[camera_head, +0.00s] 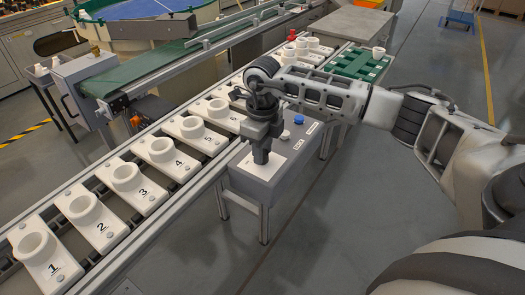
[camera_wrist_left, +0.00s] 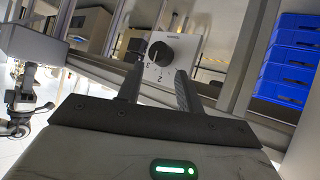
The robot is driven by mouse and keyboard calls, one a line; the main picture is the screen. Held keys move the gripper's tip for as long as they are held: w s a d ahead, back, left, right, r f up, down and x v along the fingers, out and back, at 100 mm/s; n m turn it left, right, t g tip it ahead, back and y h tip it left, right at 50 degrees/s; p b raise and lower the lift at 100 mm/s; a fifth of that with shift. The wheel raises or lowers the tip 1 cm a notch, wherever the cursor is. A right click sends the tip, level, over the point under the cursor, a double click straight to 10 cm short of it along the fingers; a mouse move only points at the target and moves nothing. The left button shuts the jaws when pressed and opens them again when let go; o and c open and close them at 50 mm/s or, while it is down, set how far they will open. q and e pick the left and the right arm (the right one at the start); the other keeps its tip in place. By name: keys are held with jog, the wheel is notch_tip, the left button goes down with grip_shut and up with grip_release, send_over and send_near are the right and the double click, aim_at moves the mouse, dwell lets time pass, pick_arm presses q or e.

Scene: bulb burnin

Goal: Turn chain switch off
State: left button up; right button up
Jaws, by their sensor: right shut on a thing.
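A grey control box (camera_head: 245,184) stands beside the conveyor in the head view. My right gripper (camera_head: 261,158) points straight down onto a white plate (camera_head: 281,163) on its top. It is shut there, apparently on the chain switch, which the fingers hide, so the switch's position cannot be told. My left gripper (camera_wrist_left: 158,88) shows only in the left wrist view. It is open, with nothing between its fingers. Beyond its fingertips a black rotary knob (camera_wrist_left: 161,53) sits on a white numbered plate (camera_wrist_left: 186,47).
A blue button (camera_head: 299,119) and a small white one (camera_head: 285,134) sit behind my right gripper on the box. White numbered holders (camera_head: 127,178) line the conveyor. A green tray (camera_head: 347,66) stands behind. Blue crates (camera_wrist_left: 288,75) are stacked right in the left wrist view.

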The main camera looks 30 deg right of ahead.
jog(key=shift+r+n, duration=0.1)
jog(key=shift+n, duration=0.5)
jog(key=o, duration=1)
jog(key=shift+c, duration=0.2)
notch_tip(320, 180, up, 16)
